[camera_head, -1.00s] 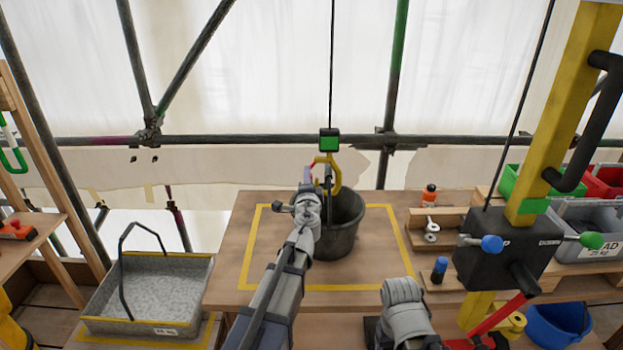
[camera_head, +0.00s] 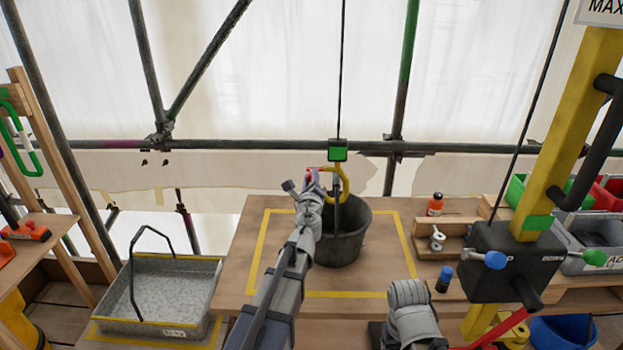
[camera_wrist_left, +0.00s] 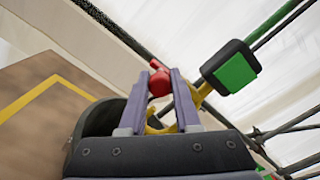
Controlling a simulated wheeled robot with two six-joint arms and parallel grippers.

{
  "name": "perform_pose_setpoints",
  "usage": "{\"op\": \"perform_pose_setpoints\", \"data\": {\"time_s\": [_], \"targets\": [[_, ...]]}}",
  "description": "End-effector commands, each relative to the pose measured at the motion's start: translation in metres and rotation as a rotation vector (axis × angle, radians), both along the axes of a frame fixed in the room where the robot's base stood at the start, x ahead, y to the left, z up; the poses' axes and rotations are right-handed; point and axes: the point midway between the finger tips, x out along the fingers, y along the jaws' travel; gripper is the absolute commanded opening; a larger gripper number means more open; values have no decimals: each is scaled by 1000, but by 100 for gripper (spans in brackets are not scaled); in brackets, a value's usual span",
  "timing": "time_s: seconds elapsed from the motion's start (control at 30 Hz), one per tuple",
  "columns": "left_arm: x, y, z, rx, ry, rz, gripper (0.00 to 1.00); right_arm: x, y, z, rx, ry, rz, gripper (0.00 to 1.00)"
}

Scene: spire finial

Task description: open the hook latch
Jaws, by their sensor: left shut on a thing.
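The yellow hook (camera_head: 344,184) hangs on a dark cable under a black block with a green face (camera_head: 338,150). The hook and block also show in the wrist view (camera_wrist_left: 234,70). The hook's red latch knob (camera_wrist_left: 159,83) sits between the two fingers of my left gripper (camera_wrist_left: 160,92), which is shut on it. In the head view my left gripper (camera_head: 311,182) is at the left side of the hook, and the rest of the latch is mostly hidden. A dark bucket (camera_head: 345,245) stands on the table below the hook. My right gripper is not in view.
The wooden table (camera_head: 240,270) has a yellow outlined square around the bucket. A grey tray with a handle (camera_head: 208,300) stands at left. A yellow post with a black box (camera_head: 505,262) and coloured knobs stands at right. Scaffold tubes cross behind.

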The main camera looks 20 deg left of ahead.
Motion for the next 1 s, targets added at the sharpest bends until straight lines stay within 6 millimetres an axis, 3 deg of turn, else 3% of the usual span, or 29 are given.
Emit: {"op": "perform_pose_setpoints", "data": {"time_s": [0.4,0.97,1.0], "targets": [[0,-1,8,173,50,0,0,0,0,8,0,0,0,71],[0,-1,8,200,57,0,0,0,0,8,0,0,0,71],[0,-1,8,199,57,0,32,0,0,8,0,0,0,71]]}}
